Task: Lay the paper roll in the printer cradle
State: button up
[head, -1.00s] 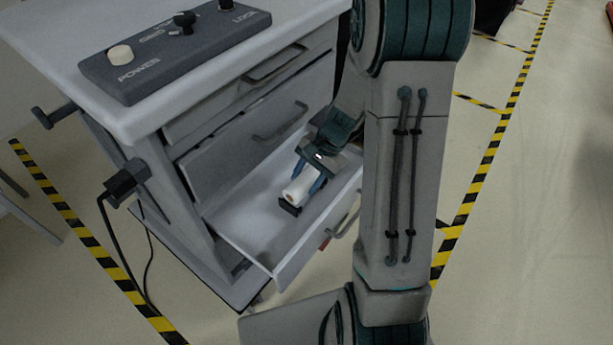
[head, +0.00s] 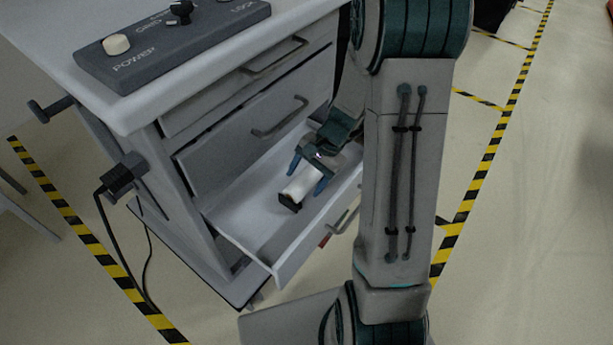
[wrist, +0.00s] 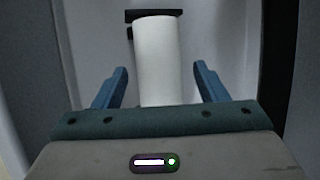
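The white paper roll (head: 299,188) lies in the open bottom drawer, lined up with the dark printer cradle (head: 290,204). In the wrist view the roll (wrist: 158,60) hides most of the cradle; only its dark end bar (wrist: 148,15) and a small piece at the left show. I cannot tell how fully the roll is seated. My gripper (head: 306,181) is open with its blue fingers on either side of the roll. In the wrist view both fingers of my gripper (wrist: 160,70) stand clear of the roll, with a gap on each side.
The drawer (head: 240,220) is pulled out from a grey cart, under two closed drawers with bar handles. A control box (head: 180,45) with knobs sits on the cart top. The drawer floor beside the roll is clear. A cable hangs at the cart's left.

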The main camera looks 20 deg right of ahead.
jog(key=p+v, duration=0.5)
jog(key=v, duration=0.9)
jog(key=s+a+r+n+t+h+p, duration=0.1)
jog(key=s+a+r+n+p, duration=0.1)
jog(key=r+p, duration=0.6)
jog(key=s+a+r+n+t+h+p, duration=0.1)
jog(key=s+r+n+p, duration=0.3)
jog(key=r, duration=1.1)
jog(key=s+a+r+n+t+h+p, duration=0.1)
jog(key=s+a+r+n+h+p, duration=0.2)
jog(key=s+r+p, duration=0.5)
notch_tip(320, 180, up, 4)
jog(key=a+n+p, duration=0.1)
jog(key=p, duration=0.4)
jog(key=shift+s, duration=0.15)
